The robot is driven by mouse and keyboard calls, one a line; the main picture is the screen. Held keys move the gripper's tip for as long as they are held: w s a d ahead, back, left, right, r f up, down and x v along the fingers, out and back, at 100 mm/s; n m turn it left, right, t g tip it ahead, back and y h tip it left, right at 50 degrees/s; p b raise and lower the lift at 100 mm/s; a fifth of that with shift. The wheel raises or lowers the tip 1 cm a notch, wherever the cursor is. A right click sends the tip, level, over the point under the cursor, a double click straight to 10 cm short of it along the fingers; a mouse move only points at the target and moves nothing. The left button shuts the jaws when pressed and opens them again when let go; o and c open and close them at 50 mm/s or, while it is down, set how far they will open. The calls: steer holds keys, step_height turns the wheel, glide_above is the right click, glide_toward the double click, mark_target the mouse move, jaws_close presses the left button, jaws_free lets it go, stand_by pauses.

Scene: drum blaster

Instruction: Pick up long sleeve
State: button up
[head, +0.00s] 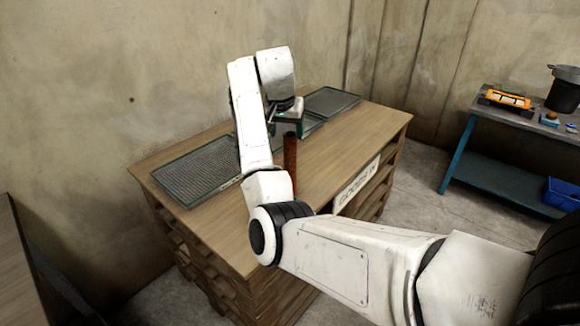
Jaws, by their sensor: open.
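A long, rusty red-brown sleeve (290,157) stands upright on the wooden workbench (350,150). Its lower end is hidden behind my arm. My gripper (289,128) is over the top of the sleeve, pointing down. The fingers are small and partly hidden here, and I cannot tell whether they are around the sleeve or just above it. The gripper is open.
Dark mesh trays with green rims lie along the bench's back, one at the left (195,170) and one at the right (331,101). A blue-legged table (488,125) at the right holds an orange case (507,100) and a dark pot (564,90). The bench's right end is clear.

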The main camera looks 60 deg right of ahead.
mark_target(291, 145)
steer(key=x, duration=0.8)
steer(key=shift+s+d, duration=0.15)
steer(key=shift+d, duration=0.15)
steer(key=shift+c, duration=0.2)
jaws_close()
stand_by(0.4)
steer(key=shift+r, duration=0.15)
